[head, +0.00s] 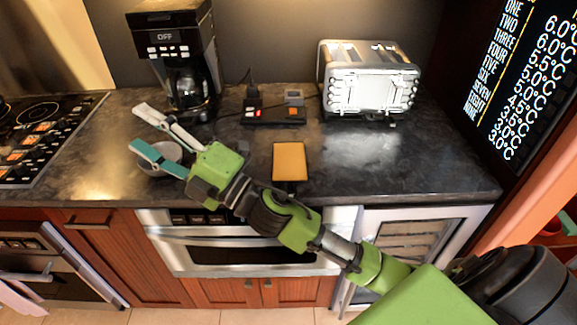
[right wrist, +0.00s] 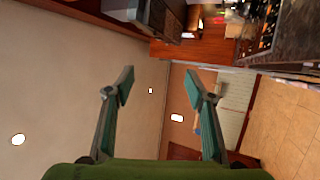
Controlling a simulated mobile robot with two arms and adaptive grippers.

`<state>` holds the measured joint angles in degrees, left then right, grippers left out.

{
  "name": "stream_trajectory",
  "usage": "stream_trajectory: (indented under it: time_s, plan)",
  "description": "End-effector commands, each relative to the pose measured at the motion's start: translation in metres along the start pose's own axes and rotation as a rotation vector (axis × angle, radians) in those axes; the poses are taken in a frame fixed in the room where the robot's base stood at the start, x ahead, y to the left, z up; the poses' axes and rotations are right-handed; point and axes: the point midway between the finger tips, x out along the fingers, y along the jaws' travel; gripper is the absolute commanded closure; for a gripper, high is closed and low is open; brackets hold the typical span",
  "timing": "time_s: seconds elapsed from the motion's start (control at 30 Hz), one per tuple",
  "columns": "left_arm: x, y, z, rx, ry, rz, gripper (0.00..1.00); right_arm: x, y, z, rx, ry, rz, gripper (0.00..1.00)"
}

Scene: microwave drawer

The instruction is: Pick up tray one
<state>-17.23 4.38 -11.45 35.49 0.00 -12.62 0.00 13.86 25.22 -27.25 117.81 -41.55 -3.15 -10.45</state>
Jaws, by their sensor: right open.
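No thing in view carries a readable mark as tray one. A flat orange-yellow pad with a dark rim (head: 290,160) lies on the counter near its front edge, to the right of my right gripper; I cannot tell whether it is the tray. My right gripper (head: 139,127) is open and empty, its fingers spread above the left part of the counter. A round grey dish (head: 169,152) shows partly behind the fingers. In the right wrist view the open fingers (right wrist: 159,74) have nothing between them. My left gripper is out of view.
A coffee maker (head: 178,55) stands at the back left, a silver toaster (head: 370,82) at the back right. A small dark device with buttons (head: 273,113) sits between them. A steel-fronted drawer appliance (head: 180,241) is under the counter (head: 440,155). The counter's right part is clear.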

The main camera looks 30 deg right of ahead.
Motion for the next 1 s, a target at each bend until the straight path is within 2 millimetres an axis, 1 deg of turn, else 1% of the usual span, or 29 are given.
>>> stream_trajectory:
  time_s: [0.03,0.1,0.17,0.2,0.23,0.3,0.33,0.37,0.43,0.47,0.5,0.57,0.6,0.67,0.7,0.77,0.8,0.87,0.9,1.0]
  plan:
    - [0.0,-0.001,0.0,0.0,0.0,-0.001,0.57,0.011,0.008,-0.021,-0.108,0.121,0.016,0.5]
    - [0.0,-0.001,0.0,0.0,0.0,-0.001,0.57,0.017,0.01,-0.052,-0.25,0.289,0.025,0.5]
    - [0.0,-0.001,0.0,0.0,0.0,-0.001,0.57,0.018,0.006,-0.074,-0.373,0.43,0.021,0.5]
    - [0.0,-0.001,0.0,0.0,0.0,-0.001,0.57,0.015,0.001,-0.086,-0.454,0.524,0.012,0.5]
    - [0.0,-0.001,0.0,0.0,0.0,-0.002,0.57,0.012,-0.005,-0.093,-0.513,0.594,0.003,0.5]
    - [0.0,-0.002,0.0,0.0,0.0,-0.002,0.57,0.002,-0.02,-0.103,-0.652,0.752,-0.032,0.5]
    - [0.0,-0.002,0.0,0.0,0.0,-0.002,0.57,-0.003,-0.028,-0.105,-0.71,0.818,-0.052,0.5]
    - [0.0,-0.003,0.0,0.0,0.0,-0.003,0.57,-0.009,-0.036,-0.104,-0.766,0.884,-0.076,0.5]
    - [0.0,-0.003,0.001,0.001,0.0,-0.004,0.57,-0.026,-0.055,-0.095,-0.895,1.033,-0.145,0.5]
    - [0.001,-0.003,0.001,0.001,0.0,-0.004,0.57,-0.033,-0.062,-0.088,-0.946,1.094,-0.181,0.5]
    - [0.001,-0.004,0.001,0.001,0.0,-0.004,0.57,-0.044,-0.071,-0.075,-1.012,1.173,-0.235,0.5]
    - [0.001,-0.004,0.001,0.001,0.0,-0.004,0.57,-0.061,-0.082,-0.05,-1.104,1.287,-0.328,0.5]
    - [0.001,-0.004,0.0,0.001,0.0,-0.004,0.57,-0.073,-0.086,-0.03,-1.158,1.36,-0.398,0.5]
    - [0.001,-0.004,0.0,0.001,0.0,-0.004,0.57,-0.091,-0.087,0.004,-1.229,1.459,-0.516,0.5]
    - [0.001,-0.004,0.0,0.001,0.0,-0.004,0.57,-0.104,-0.085,0.029,-1.267,1.52,-0.604,0.5]
    - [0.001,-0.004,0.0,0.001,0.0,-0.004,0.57,-0.124,-0.075,0.067,-1.309,1.601,-0.743,0.5]
    - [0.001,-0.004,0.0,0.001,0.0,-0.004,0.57,-0.137,-0.065,0.091,-1.327,1.648,-0.837,0.5]
    - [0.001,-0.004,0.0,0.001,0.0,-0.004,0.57,-0.156,-0.047,0.124,-1.337,1.702,-0.974,0.5]
    - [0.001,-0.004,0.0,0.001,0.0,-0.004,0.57,-0.168,-0.034,0.143,-1.334,1.73,-1.058,0.5]
    - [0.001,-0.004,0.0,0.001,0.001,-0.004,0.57,-0.192,-0.004,0.177,-1.311,1.776,-1.227,0.5]
